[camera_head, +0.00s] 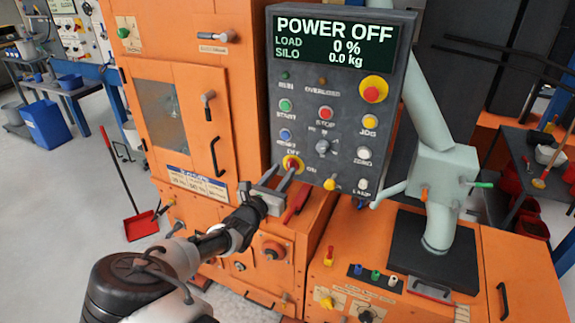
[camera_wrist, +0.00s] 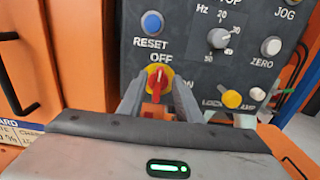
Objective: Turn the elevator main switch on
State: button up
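The main switch (camera_head: 292,162) is a red knob on a round yellow plate, low on the grey control panel (camera_head: 340,110). In the wrist view the red handle of the switch (camera_wrist: 157,82) points up towards OFF; ON is partly hidden at its right. The display (camera_head: 333,42) reads POWER OFF, load 0 %, silo 0.0 kg. My gripper (camera_head: 281,175) is open in front of the switch. In the wrist view my gripper (camera_wrist: 159,98) has one finger on each side of the knob, with gaps visible. Whether the tips touch the plate cannot be told.
The blue reset button (camera_wrist: 152,23), grey Hz dial (camera_wrist: 219,38) and yellow lock knob (camera_wrist: 232,98) sit close by. A red emergency button (camera_head: 373,89) is higher on the panel. Orange cabinets (camera_head: 180,120) stand left and below. A pale green pipe (camera_head: 440,175) stands right.

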aim_at(289, 164)
jog(key=shift+x, duration=2.25)
jog(key=shift+c, duration=0.2)
grip_shut()
